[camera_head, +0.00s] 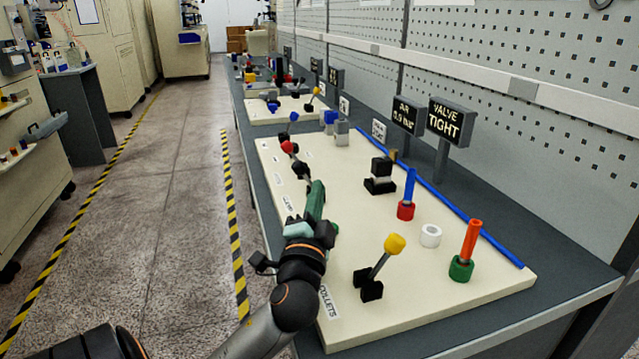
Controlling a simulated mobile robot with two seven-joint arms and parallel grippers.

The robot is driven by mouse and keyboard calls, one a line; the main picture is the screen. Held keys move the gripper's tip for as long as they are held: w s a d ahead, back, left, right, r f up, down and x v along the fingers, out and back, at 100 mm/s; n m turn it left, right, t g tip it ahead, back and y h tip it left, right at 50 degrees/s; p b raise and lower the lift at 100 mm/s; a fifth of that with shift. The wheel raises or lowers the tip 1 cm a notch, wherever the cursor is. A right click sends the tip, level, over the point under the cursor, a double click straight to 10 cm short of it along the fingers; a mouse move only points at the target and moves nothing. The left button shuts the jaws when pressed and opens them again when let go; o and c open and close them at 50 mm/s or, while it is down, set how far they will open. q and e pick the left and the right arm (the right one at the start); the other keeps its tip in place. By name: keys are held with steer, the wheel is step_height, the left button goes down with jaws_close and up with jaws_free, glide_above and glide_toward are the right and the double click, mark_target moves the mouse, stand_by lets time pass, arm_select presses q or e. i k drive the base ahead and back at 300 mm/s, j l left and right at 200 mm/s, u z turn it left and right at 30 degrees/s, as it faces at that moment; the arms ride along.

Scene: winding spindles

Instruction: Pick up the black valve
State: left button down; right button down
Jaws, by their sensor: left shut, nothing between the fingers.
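A black block-shaped piece (380,175) with a grey middle stands upright on the cream board, right of centre. It looks most like the black valve, but I cannot tell for certain. My left gripper (316,192) is over the board's left edge, to the left of and nearer than this piece, clearly apart from it. It is shut and empty. My forearm and wrist hide part of the board's near left edge. My right gripper is not in view.
The cream board (470,295) holds a yellow-knobbed lever (383,260), a red-based blue peg (408,195), a white ring (431,236) and a green-based orange peg (467,250). A red-knobbed lever (288,147) stands farther left. Signs (450,121) stand behind.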

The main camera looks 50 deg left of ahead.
mark_target(381, 169)
steer(key=k, duration=1)
